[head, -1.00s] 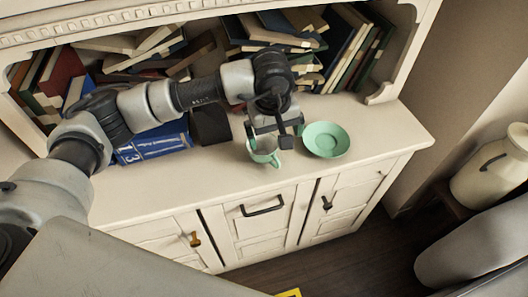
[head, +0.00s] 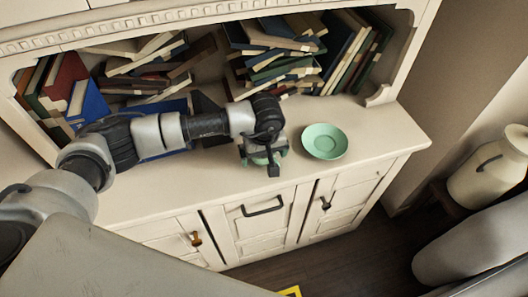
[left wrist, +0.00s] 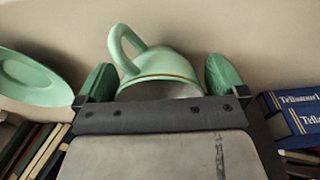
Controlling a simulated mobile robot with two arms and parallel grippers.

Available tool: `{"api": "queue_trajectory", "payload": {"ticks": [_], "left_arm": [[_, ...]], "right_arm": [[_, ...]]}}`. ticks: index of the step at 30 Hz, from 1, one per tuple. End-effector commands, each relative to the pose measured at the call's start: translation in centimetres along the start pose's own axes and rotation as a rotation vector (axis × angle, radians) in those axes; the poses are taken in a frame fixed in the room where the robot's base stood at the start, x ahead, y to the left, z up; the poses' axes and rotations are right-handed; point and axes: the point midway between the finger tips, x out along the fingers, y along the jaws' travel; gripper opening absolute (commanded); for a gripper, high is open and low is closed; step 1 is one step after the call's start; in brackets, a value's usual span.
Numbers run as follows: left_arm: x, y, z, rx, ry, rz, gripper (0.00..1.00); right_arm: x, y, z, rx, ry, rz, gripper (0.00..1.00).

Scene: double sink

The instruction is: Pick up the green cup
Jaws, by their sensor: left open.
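The green cup (left wrist: 160,68) shows in the left wrist view with its looped handle up and to the left and a brown band near its rim. It lies between the two green-padded fingers of my left gripper (left wrist: 161,80), which is open with a finger on either side. Gaps show between the cup and both pads. In the head view my left gripper (head: 264,160) is low over the cabinet top and hides most of the cup. My right gripper is not in view.
A green saucer (head: 324,141) lies on the cabinet top (head: 375,135) just right of the gripper. Books (head: 290,50) fill the shelf behind. Blue books (left wrist: 295,115) lie right of the gripper in the wrist view. The right end of the top is clear.

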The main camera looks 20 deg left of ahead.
Motion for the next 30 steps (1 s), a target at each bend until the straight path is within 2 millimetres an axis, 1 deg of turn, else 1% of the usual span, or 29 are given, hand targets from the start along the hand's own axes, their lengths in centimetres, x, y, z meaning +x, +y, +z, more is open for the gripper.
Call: {"api": "queue_trajectory", "payload": {"ticks": [7, 15, 24, 28, 30], "left_arm": [[0.2, 0.0, 0.0, 0.001, 0.0, 0.001, 1.0], [0.2, 0.0, 0.0, 0.001, 0.0, 0.001, 0.6], [-0.1, 0.1, -0.1, 0.0, 0.001, 0.002, 0.59], [-1.0, 0.1, -0.2, 0.001, 0.002, 0.005, 0.59], [-1.9, 0.1, -0.3, 0.002, 0.003, 0.005, 0.59]], "right_arm": [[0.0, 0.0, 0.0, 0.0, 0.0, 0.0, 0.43], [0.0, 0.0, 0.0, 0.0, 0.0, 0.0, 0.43], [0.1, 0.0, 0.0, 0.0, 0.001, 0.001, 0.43], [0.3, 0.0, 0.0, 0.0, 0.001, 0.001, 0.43], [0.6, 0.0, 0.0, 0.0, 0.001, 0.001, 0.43]]}}
